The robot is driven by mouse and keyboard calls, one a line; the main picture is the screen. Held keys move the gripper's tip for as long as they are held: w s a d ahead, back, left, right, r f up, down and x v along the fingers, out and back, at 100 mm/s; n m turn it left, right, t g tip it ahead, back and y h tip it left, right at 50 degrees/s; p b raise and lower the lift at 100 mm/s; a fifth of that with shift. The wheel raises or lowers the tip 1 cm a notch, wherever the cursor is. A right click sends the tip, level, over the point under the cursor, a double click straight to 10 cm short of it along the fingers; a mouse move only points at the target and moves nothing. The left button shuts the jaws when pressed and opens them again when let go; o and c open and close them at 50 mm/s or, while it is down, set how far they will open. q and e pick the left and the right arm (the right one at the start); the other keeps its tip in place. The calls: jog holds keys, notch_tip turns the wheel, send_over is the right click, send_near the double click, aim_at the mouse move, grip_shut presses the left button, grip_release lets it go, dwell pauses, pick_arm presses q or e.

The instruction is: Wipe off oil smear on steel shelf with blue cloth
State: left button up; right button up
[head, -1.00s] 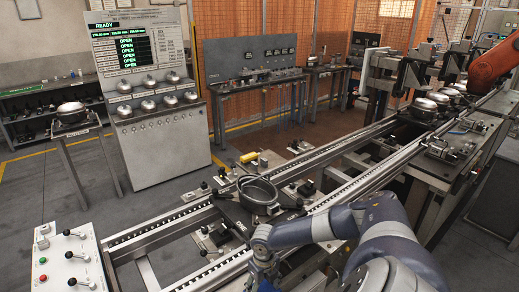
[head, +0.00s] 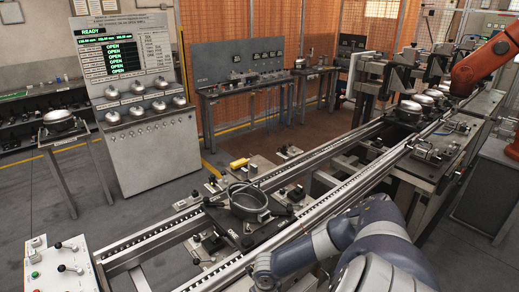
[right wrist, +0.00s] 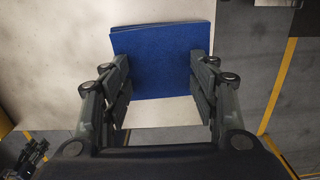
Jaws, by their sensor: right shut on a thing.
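In the right wrist view, my right gripper (right wrist: 160,72) is shut on the blue cloth (right wrist: 163,40), a flat rectangular piece held between its two fingers. A pale flat surface (right wrist: 60,50) lies behind the cloth; I cannot tell whether it is the steel shelf or whether the cloth touches it. No oil smear can be made out. In the head view my right arm reaches in from the bottom right, and its gripper is below the frame. My left gripper does not show.
A conveyor rail (head: 325,205) runs diagonally across the head view, with a fixture pallet (head: 225,222) on it. A control box (head: 50,262) stands at lower left. A grey test cabinet (head: 150,150) and workbenches stand behind. Grey floor is free at left.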

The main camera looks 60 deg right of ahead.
jog(key=s, duration=0.1)
jog(key=s+a+f, duration=0.1)
jog(key=shift+s, duration=0.4)
jog(key=shift+s+d, duration=0.15)
jog(key=shift+s, duration=0.75)
jog(key=shift+w+d+b, duration=0.3)
jog(key=shift+w+b, duration=0.1)
jog(key=shift+w, duration=0.1)
jog(key=shift+w+d+r+b, duration=0.15)
jog(key=shift+w+d+b, duration=0.05)
jog(key=shift+w+b, duration=0.3)
jog(key=w, duration=0.1)
jog(key=w+d+b, duration=0.1)
jog(key=w, duration=0.2)
jog(key=shift+d, duration=0.3)
jog(key=shift+c, duration=0.3)
jog(key=shift+w+r+b, duration=0.2)
jog(key=shift+w+b, duration=0.15)
jog(key=shift+w, duration=0.1)
jog(key=shift+c, duration=0.3)
jog(key=shift+w+b, duration=0.65)
jog(key=shift+w, duration=0.7)
jog(key=shift+c, duration=0.9)
jog(key=shift+w, duration=0.2)
jog(key=shift+c, duration=0.9)
